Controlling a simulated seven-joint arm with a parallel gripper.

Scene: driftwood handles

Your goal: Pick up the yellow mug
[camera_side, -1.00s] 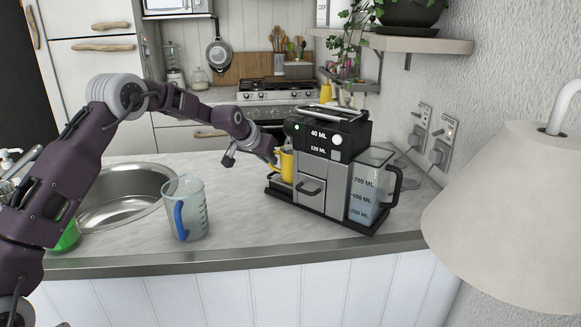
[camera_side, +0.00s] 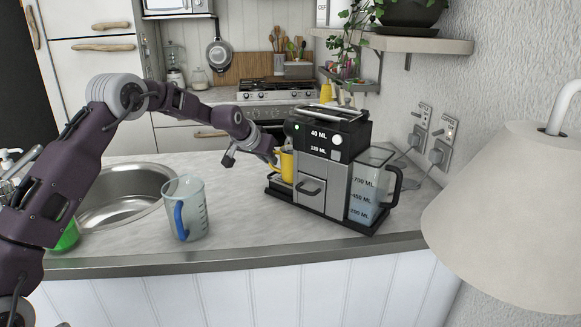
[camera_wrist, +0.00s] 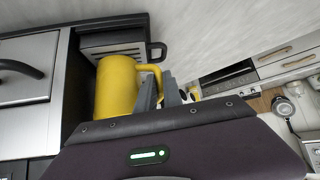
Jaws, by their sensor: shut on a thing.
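The yellow mug (camera_side: 287,166) stands at the left end of the coffee machine (camera_side: 325,160), over its low black base. In the wrist view the yellow mug (camera_wrist: 117,86) shows large and upright, with its handle on the right. My gripper (camera_side: 273,160) reaches the mug from the left in the side view. In the wrist view my gripper's fingers (camera_wrist: 160,94) are shut at the mug's handle. The finger tips are partly hidden by the handle and by my wrist housing.
A clear measuring jug with a blue handle (camera_side: 187,208) stands on the counter left of the machine. A sink (camera_side: 125,195) is further left. The machine's water tank (camera_side: 368,187) is at its right. The counter between jug and machine is clear.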

